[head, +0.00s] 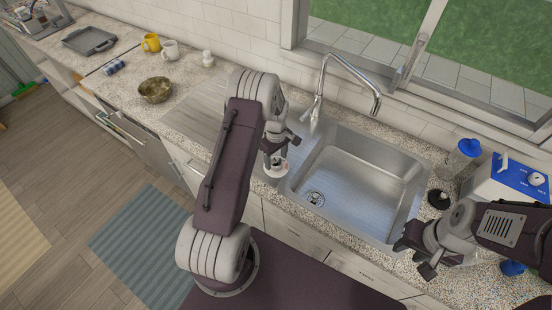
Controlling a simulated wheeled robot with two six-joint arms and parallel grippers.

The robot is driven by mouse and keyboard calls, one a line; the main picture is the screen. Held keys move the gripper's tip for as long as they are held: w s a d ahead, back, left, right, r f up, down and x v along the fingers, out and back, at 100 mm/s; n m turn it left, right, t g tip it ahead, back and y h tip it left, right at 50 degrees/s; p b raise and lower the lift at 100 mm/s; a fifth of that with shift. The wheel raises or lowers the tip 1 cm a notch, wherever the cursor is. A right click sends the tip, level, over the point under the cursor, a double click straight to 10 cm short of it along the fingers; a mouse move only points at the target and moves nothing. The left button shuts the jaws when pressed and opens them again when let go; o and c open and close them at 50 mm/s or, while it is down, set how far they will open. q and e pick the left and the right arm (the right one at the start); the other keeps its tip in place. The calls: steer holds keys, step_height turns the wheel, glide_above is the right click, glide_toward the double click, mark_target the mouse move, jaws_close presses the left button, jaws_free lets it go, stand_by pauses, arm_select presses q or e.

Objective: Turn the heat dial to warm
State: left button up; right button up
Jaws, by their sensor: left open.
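A white box with a blue top panel (523,172) stands at the right, by the wall. The panel has small white markings too small to read. A white lever-like knob (503,162) and a round pale knob (537,179) sit on it; I cannot tell which is the heat dial or its setting. My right gripper (414,256) is open and empty at the sink's front right, left of the box and apart from it. My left gripper (276,158) is open over the sink's left edge, just above a small white round thing (277,169), partly hidden by it.
The steel sink (350,178) and its tall tap (340,75) lie between my grippers. A clear container with a blue lid (468,148) and a dark round thing (438,199) stand left of the box.

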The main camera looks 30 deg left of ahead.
arm_select(q)
steer(key=shift+s+d+f, duration=0.15)
steer(key=shift+f, duration=0.25)
steer(key=shift+s+d+f, duration=0.1)
steer(key=shift+d+f, duration=0.05)
steer(key=shift+f, duration=0.2)
steer(key=shift+w+a+f, duration=0.1)
steer(key=shift+w+a, duration=0.05)
steer(key=shift+a, duration=0.05)
jaws_close()
steer(key=m+b, duration=0.1)
steer(key=m, duration=0.1)
steer(key=shift+m, duration=0.4)
steer(key=m, duration=0.2)
steer(key=shift+m+b, duration=0.4)
steer(key=m+b, duration=0.1)
steer(key=m, duration=0.4)
steer(key=shift+w+m, duration=0.1)
steer(key=shift+m, duration=0.6)
